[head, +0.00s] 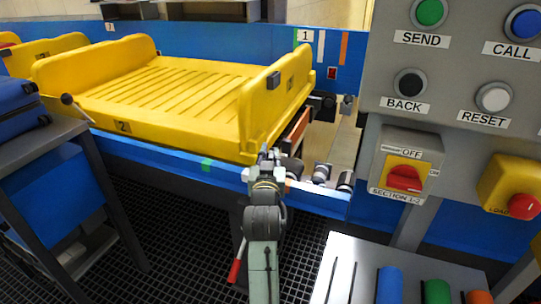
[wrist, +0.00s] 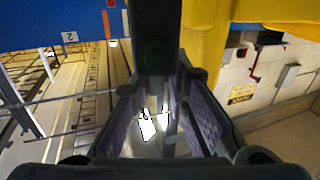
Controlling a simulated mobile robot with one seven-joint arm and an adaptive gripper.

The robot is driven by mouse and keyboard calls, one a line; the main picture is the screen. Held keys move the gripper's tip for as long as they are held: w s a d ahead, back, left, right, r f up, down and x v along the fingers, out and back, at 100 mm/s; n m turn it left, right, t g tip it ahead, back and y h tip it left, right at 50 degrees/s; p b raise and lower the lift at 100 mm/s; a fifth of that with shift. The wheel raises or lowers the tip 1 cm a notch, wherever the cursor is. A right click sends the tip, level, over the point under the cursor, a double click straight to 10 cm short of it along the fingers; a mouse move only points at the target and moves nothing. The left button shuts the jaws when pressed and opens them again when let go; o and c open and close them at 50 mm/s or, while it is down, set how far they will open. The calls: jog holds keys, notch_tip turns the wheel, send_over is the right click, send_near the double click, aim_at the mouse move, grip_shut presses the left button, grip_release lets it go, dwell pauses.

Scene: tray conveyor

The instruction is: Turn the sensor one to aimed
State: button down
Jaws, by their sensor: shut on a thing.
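My gripper (head: 268,157) is at the near blue rail of the conveyor, just below the front right corner of the yellow tray (head: 150,112). In the wrist view my gripper (wrist: 160,112) has its two padded fingers around a small, partly bright piece (wrist: 147,126). It appears to be sensor one, mostly hidden by the fingers, so I cannot tell its aim. A white label "1" (head: 305,36) is on the far blue rail.
A grey panel (head: 450,135) with buttons and a red rotary switch (head: 404,178) stands close on the right. A red-handled lever (head: 236,262) hangs by my arm. A table with blue luggage (head: 22,108) is at left. Coloured cylinders (head: 390,285) lie at lower right.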

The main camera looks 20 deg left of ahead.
jog(key=shift+w+d+f+h, duration=0.1)
jog(key=shift+d+h, duration=0.1)
jog(key=shift+h, duration=0.1)
jog(key=m+h+b, duration=0.2)
jog(key=h, duration=0.1)
jog(key=shift+f+m+t, duration=0.1)
jog(key=shift+m+t, duration=0.2)
jog(key=shift+d+m+h+b, duration=0.1)
jog(key=shift+m+h+b, duration=0.5)
jog(key=shift+h, duration=0.4)
jog(key=shift+d, duration=0.1)
jog(key=c, duration=1.7)
grip_release()
jog(key=shift+r, duration=0.2)
jog(key=shift+s, duration=0.2)
jog(key=s, duration=1.1)
jog(key=shift+s+a, duration=0.25)
jog(key=shift+s, duration=0.1)
